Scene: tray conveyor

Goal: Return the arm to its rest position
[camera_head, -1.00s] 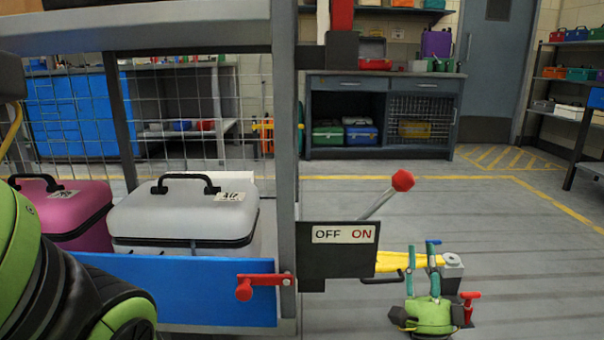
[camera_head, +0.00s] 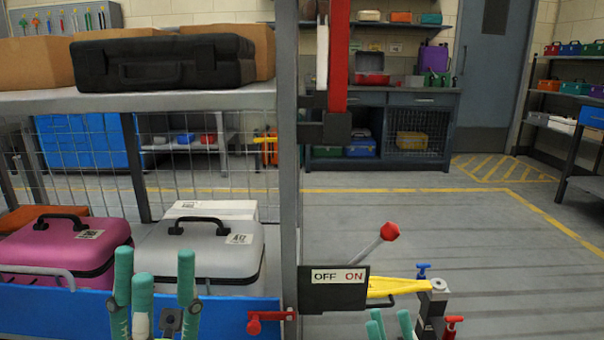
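My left gripper (camera_head: 155,270) is at the lower left, its teal fingers pointing up and spread apart with nothing between them. It appears in front of the blue rail (camera_head: 226,312) and the cases behind it. My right gripper (camera_head: 390,322) shows only as teal fingertips at the bottom edge, below the switch box; the fingertips are apart and hold nothing visible. The rest of it is cut off by the frame. The lever (camera_head: 370,250) with a red knob leans to the right, on the ON side of the OFF/ON switch box (camera_head: 325,293). Neither gripper visibly touches the lever.
A pink case (camera_head: 60,245) and a white case (camera_head: 195,255) sit behind the blue rail. A black case (camera_head: 160,62) lies on the upper shelf. A grey post (camera_head: 287,150) stands beside the switch box. A yellow bar (camera_head: 395,286) reaches a knobbed post (camera_head: 433,305). Floor at right is clear.

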